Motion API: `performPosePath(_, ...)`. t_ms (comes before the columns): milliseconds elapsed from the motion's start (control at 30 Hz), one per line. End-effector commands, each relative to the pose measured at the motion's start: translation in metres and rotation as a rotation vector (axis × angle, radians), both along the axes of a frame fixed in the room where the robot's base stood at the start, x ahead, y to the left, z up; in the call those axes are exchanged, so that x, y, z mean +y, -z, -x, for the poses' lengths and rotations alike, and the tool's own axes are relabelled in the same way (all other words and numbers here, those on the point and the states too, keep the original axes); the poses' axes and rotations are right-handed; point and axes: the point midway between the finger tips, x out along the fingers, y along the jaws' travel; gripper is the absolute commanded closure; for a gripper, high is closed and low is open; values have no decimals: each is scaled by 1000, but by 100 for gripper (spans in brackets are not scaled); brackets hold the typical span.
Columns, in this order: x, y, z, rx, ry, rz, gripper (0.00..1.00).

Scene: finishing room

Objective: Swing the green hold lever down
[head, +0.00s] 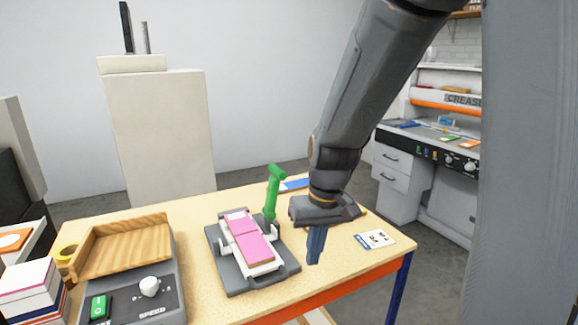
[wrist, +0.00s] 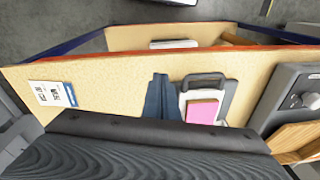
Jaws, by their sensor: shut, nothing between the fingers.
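My gripper (head: 315,246) points down to the right of the device and the lever, apart from both. Its blue fingers are together and empty. In the wrist view my gripper (wrist: 160,98) is left of the device, and the lever is not visible.
A speed-control unit (head: 150,287) with a wooden tray (head: 122,245) stands at the left of the table (head: 195,215). A printed card (head: 375,239) lies to the right of my gripper. A blue item (head: 293,185) lies behind the lever. The table's front right is mostly clear.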

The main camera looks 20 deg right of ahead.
Motion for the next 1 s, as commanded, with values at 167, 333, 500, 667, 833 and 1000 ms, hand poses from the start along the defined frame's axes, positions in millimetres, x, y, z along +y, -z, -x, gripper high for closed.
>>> performPosePath(167, -24, -39, -72, -16, -17, -103, 100)
performPosePath(333, -50, -83, -131, -67, -71, -217, 100)
performPosePath(500, -78, -132, -180, -153, -155, -324, 100)
performPosePath(667, -100, -172, -208, -237, -235, -392, 100)
performPosePath(833, -113, -195, -220, -290, -288, -425, 100)
performPosePath(1000, -115, -200, -222, -302, -302, -433, 100)
